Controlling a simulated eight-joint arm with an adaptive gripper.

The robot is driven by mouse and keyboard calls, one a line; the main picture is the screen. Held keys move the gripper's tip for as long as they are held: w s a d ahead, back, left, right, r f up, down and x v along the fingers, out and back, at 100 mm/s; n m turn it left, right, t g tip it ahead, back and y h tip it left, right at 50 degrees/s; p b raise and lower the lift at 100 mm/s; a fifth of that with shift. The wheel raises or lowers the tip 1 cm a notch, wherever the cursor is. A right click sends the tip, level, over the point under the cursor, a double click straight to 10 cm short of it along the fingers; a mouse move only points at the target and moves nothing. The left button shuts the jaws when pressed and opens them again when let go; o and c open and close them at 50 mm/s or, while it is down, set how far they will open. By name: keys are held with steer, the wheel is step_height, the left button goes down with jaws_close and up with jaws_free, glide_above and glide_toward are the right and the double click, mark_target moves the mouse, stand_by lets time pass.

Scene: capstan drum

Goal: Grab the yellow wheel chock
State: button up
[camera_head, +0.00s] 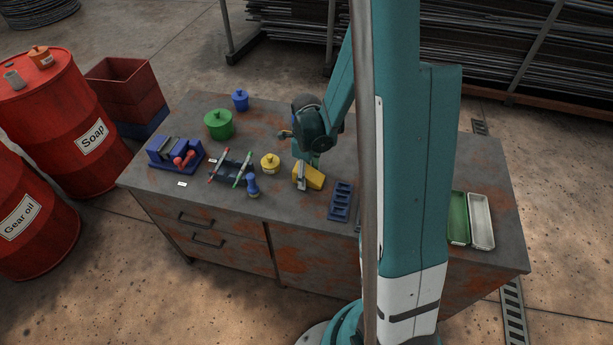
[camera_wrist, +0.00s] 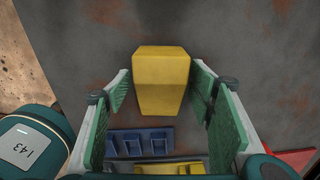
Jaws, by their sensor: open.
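The yellow wheel chock (camera_head: 315,179) is a wedge-like block on the workbench, right of the small yellow lidded pot. In the wrist view the chock (camera_wrist: 162,75) shows as a plain yellow block with sloping faces. My gripper (camera_head: 303,172) is low at the chock and hides part of it in the head view. In the wrist view my gripper (camera_wrist: 161,88) is open, with one green-padded finger on each side of the chock. Gaps show between both fingers and the block, wider on the left.
A blue slotted tray (camera_head: 341,201) lies right of the chock. The small yellow lidded pot (camera_head: 270,163), a blue knobbed piece (camera_head: 252,186) and red and green pens (camera_head: 243,169) lie left. A green lidded pot (camera_head: 218,124) stands behind. Green and pale trays (camera_head: 481,222) lie far right.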

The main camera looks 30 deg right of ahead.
stand_by(0.5)
steer(key=c, duration=1.2)
steer(key=shift+o, duration=0.2)
steer(key=shift+r, duration=0.1)
steer(key=shift+r+p, duration=0.55)
steer(key=shift+r, duration=4.35)
